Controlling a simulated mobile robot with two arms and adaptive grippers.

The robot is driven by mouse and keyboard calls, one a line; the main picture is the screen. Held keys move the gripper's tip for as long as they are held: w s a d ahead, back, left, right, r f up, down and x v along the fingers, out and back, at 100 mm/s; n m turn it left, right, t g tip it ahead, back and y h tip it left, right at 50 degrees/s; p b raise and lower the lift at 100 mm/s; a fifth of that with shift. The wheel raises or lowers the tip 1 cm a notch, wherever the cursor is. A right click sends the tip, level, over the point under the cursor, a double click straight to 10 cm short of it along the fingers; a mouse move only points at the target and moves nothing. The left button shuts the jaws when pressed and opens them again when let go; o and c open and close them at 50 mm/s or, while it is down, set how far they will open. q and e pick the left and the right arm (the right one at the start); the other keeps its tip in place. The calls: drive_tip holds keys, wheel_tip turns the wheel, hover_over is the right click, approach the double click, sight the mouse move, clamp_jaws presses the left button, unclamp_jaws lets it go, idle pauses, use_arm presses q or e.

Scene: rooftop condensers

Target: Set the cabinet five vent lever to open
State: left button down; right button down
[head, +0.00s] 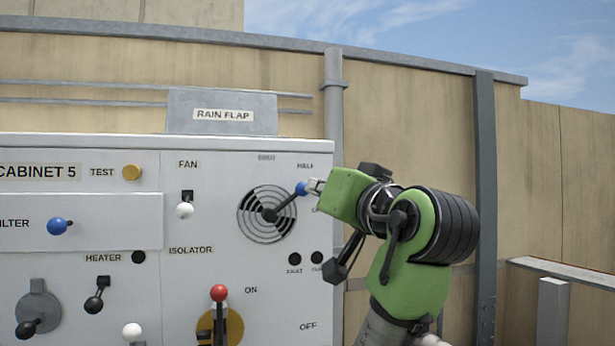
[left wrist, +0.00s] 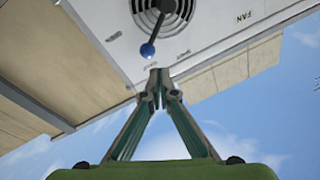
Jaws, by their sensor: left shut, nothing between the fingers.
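The vent lever is a dark arm with a blue knob (head: 302,188), pivoting on a round slotted vent (head: 249,229) on the white cabinet five panel (head: 225,265). It points up and right, near the HALF label; the SHUT label sits above the vent. Another label to the right is mostly hidden behind my gripper. My left gripper (head: 314,186) is shut and empty, its tips just right of the knob. In the left wrist view the closed fingertips (left wrist: 156,72) are close to the blue knob (left wrist: 147,50); I cannot tell whether they touch. My right gripper is out of view.
Left of the vent are the fan switch (head: 184,209), a blue filter knob (head: 57,226) and a yellow test button (head: 132,172). Below is a red-knobbed isolator handle (head: 219,293). A grey pipe (head: 334,120) runs up behind the cabinet's right edge.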

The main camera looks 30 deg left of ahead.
sight(299, 177)
use_arm(q)
drive_tip(key=w+a+r+n+p, duration=0.1)
drive_tip(key=a+r+n+p, duration=0.1)
drive_tip(key=a+n, duration=0.1)
drive_tip(key=w+a+r+n+p, duration=0.2)
drive_tip(key=a+n+p, duration=0.1)
drive_tip(key=w+a+r+n+p, duration=0.1)
drive_tip(key=a+r+n+p, duration=0.1)
drive_tip(key=a+n, duration=0.1)
drive_tip(key=shift+w+a+r+t+h+p, duration=0.1)
drive_tip(key=shift+w+t+h+p, duration=0.05)
drive_tip(key=shift+t+h+p, duration=0.2)
drive_tip(key=f, duration=0.1)
drive_tip(key=f+p, duration=0.1)
drive_tip(key=w, duration=0.1)
drive_tip(key=shift+d+f+p, duration=0.3)
drive_tip(key=shift+f+p, duration=0.1)
drive_tip(key=shift+w+d+f, duration=0.15)
drive_tip(key=shift+d+f, duration=0.25)
drive_tip(key=shift+f, duration=0.25)
